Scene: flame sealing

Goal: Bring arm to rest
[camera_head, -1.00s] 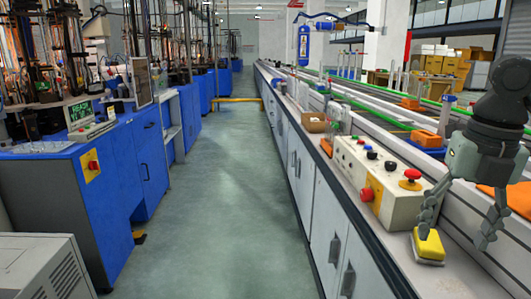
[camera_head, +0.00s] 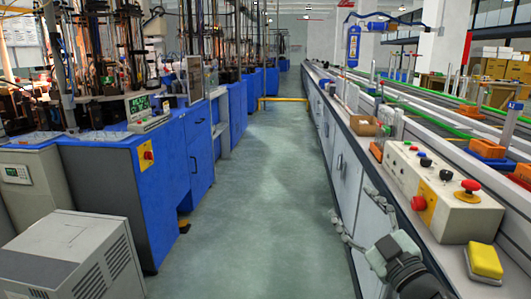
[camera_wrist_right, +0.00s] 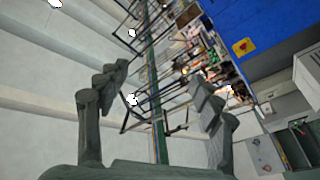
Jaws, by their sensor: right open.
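My right gripper (camera_head: 351,203) is at the lower middle right of the head view, beside the front edge of the right-hand counter, over the cabinet doors and the aisle. Its fingers are spread and point up and left in the picture, with nothing between them. In the right wrist view the two open fingers (camera_wrist_right: 158,73) frame empty space, with the blue cabinet (camera_wrist_right: 258,25) beyond. My left gripper is not in view.
A control box (camera_head: 440,190) with a red button stands on the counter, a yellow block (camera_head: 485,260) in front of it. A cardboard box (camera_head: 364,126) sits farther back. Blue machine cabinets (camera_head: 150,190) and a grey box (camera_head: 70,255) line the left. The aisle floor (camera_head: 260,160) is clear.

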